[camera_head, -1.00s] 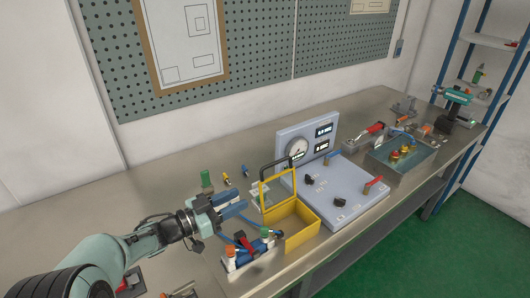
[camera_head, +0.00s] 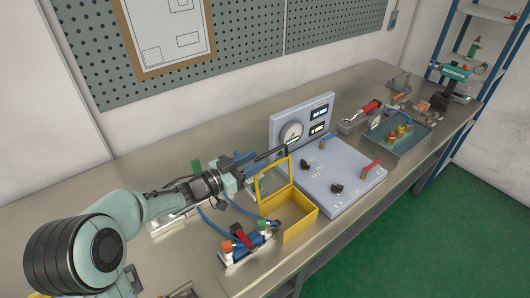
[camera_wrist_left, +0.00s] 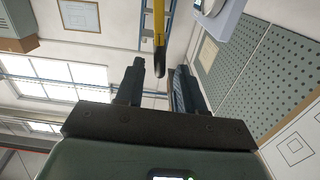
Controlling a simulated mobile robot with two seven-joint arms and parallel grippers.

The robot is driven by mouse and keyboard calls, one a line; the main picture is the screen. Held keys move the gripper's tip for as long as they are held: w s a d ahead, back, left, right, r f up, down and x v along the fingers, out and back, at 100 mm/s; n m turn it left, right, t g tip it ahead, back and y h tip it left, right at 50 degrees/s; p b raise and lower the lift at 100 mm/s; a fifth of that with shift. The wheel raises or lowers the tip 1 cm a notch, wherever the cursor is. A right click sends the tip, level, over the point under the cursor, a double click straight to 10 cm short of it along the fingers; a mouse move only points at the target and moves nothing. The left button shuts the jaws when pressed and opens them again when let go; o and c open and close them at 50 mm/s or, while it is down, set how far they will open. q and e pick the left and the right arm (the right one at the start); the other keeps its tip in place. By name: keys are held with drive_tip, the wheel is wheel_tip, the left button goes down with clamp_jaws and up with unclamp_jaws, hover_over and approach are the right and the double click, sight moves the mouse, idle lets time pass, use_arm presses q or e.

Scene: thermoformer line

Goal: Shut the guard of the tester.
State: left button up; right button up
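The tester (camera_head: 340,183) is a pale blue-grey panel with a dial and displays on its upright back. At its left front is a yellow box (camera_head: 300,228). Its guard (camera_head: 273,180), a yellow-framed clear lid with a dark handle bar at the top, stands raised. My left gripper (camera_head: 246,163) is beside the guard's upper left edge. In the left wrist view the guard's yellow edge with a dark end (camera_wrist_left: 160,45) shows between the two spread fingers (camera_wrist_left: 160,85), with gaps on both sides. My right gripper is not in view.
A block with coloured plugs and blue leads (camera_head: 245,243) sits just left of the yellow box. A tray with brass parts (camera_head: 402,138) and a red-handled clamp (camera_head: 362,115) lie farther right. The bench's back strip is largely clear.

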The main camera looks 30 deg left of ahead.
use_arm(q)
hover_over(274, 173)
drive_tip(key=s+a, duration=0.1)
drive_tip(key=a, duration=0.1)
drive_tip(key=shift+s+a, duration=0.1)
drive_tip(key=shift+a, duration=0.1)
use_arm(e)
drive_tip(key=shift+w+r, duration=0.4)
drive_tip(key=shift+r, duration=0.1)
use_arm(q)
drive_tip(key=shift+c, duration=0.3)
clamp_jaws()
drive_tip(key=shift+d, duration=0.1)
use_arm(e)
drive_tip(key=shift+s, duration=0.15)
